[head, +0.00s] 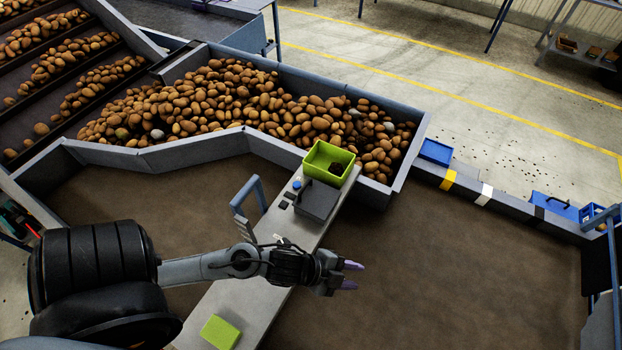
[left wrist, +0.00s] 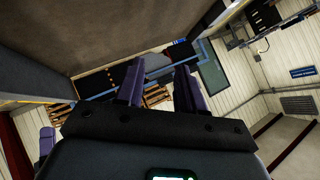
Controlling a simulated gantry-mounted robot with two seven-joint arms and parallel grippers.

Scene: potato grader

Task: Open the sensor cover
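A dark grey box (head: 316,200), which seems to be the sensor housing with its cover, sits on the grey metal beam (head: 262,292) between the two brown belt areas. Its top looks closed, but hinge and handle details are too small to tell. My left gripper (head: 351,275) is beyond the beam's right edge, in front of the box and apart from it. Its purple fingers are spread with nothing between them. The left wrist view also shows the left gripper (left wrist: 159,87) with its fingers apart. My right gripper is in neither view.
A lime green bin (head: 328,162) stands behind the box. A blue handle frame (head: 249,194) rises left of it, with small buttons (head: 290,195) between. A lime green block (head: 220,332) lies at the beam's near end. Potatoes (head: 255,105) fill the trough behind.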

